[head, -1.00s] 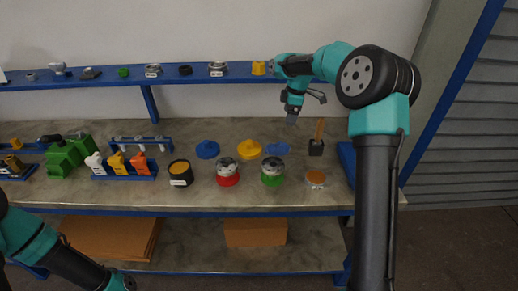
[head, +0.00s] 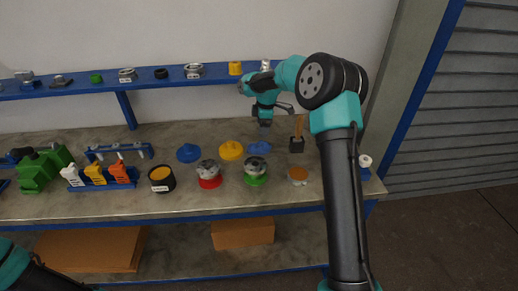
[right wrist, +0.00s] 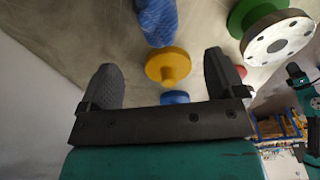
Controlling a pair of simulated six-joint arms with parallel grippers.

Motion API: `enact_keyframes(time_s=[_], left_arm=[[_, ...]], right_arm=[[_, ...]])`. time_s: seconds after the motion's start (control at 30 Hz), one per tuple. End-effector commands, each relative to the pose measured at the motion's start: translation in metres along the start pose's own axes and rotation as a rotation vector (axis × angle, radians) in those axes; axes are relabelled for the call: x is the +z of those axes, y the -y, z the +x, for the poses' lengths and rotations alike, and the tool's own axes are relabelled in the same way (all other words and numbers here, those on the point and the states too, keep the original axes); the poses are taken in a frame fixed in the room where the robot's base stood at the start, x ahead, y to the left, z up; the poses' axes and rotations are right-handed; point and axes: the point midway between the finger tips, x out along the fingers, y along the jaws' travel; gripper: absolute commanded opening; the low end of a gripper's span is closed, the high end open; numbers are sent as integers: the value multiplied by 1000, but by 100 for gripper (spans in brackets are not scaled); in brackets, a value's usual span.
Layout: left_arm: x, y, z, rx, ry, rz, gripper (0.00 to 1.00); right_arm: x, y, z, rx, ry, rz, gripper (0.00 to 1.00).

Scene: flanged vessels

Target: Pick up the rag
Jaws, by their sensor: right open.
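The rag (head: 259,147) is a small blue cloth lying on the bench top, right of a yellow flanged lid. In the right wrist view the rag (right wrist: 157,20) shows its textured surface at the top edge, partly cut off by the frame. My right gripper (head: 265,130) points down just behind the rag in the head view. In the right wrist view its fingers (right wrist: 160,62) are wide apart with nothing gripped, and the rag lies beyond their tips. My left arm shows at the lower left, but its gripper is out of view.
The yellow lid (head: 231,150) and a blue lid (head: 188,153) lie left of the rag. Vessels on a red base (head: 208,183) and a green base (head: 255,181) stand in front. A black holder with a wooden handle (head: 297,145) stands to the right. A blue shelf (head: 120,84) runs behind.

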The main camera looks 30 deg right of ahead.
Motion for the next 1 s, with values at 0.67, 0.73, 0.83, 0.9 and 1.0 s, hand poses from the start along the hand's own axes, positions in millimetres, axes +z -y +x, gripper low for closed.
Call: enact_keyframes(time_s=[0.67,0.73,0.83,0.9,1.0], left_arm=[[0,0,0,0,0,0,43],[0,0,0,0,0,0,43],[0,0,0,0,0,0,43],[0,0,0,0,0,0,43],[0,0,0,0,0,0,43]], right_arm=[[0,0,53,0,1,-1,88],[0,0,54,-1,1,-1,88],[0,0,61,-3,1,0,88],[1,-1,69,-3,1,0,88],[2,-2,83,-4,1,0,88]])
